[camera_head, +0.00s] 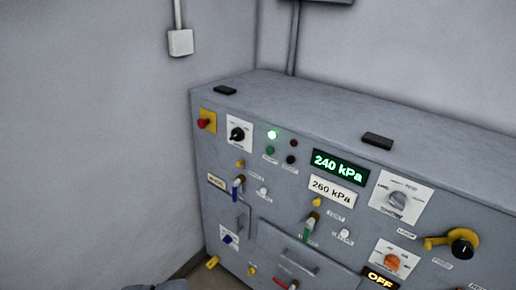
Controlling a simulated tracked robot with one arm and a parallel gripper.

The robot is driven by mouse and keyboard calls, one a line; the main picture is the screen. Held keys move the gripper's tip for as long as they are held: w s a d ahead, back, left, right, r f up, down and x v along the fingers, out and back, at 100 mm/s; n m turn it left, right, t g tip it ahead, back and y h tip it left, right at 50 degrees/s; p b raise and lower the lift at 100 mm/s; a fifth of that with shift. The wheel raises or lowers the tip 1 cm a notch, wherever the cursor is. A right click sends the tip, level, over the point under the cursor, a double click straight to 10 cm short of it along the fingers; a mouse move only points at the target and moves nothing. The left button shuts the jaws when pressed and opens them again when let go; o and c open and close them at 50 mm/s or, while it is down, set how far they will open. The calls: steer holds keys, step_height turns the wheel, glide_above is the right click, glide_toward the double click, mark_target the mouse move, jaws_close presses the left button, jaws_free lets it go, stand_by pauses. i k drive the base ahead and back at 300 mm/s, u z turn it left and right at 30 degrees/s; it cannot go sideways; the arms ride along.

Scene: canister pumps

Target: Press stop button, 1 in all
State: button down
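A grey control cabinet (330,112) stands in the room corner, its front full of controls. At its upper left, a red mushroom button (204,123) sits on a yellow plate. Right of a black rotary knob (238,134) are a small green button (269,150) and a small black button (291,159), each with a label too small to read. A green lamp above the green button is lit; a dark red lamp above the black button looks unlit. My gripper's fingers are not visible; only a dark grey shape shows at the bottom edge, left of the cabinet.
A green display (339,166) reads 240 kPa, above a white plate reading 260 kPa. Valve levers, knobs and a yellow crank (450,242) stick out of the front. Two black blocks lie on top.

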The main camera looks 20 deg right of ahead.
mark_target(291, 159)
steer(key=z, duration=0.3)
steer(key=i, duration=1.05)
steer(key=z, duration=0.7)
